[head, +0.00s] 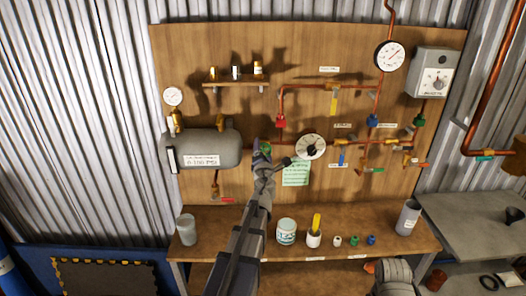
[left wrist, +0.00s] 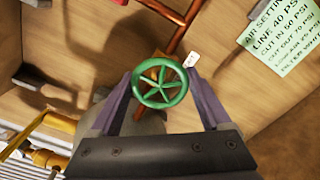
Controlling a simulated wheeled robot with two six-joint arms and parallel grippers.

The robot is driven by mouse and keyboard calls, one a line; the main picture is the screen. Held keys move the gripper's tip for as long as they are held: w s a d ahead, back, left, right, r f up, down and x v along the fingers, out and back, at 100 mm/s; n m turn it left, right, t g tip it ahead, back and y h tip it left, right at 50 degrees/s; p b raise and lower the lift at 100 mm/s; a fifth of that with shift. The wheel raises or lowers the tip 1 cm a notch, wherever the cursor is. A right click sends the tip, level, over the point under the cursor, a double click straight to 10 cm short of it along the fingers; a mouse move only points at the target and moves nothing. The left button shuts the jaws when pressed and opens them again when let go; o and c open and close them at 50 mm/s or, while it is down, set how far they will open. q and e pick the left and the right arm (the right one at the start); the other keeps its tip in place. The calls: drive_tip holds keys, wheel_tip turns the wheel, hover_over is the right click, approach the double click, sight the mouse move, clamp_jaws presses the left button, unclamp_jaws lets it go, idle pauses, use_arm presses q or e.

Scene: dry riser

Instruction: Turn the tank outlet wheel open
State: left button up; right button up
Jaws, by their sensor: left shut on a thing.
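The tank outlet wheel is a small green spoked handwheel (left wrist: 160,81) on the copper pipe just right of the grey tank. In the head view this green wheel (head: 266,149) is partly hidden behind my left gripper (head: 262,157). In the left wrist view the fingers of my left gripper (left wrist: 161,92) stand on either side of the wheel's rim, shut on it. The grey tank (head: 212,142) hangs on the wooden board with a white label on it.
A round white dial (head: 310,147) and a green note (head: 296,174) are close right of the wheel. Copper pipes with several other valves run further right. A wooden bench (head: 340,220) below holds a tub, cups and small coloured caps.

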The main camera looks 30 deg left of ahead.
use_arm(q)
drive_tip(key=c, duration=0.4)
drive_tip(key=shift+n, duration=2.2)
drive_tip(key=shift+c, duration=0.2)
drive_tip(key=o, duration=1.2)
drive_tip(key=shift+v, duration=3.95)
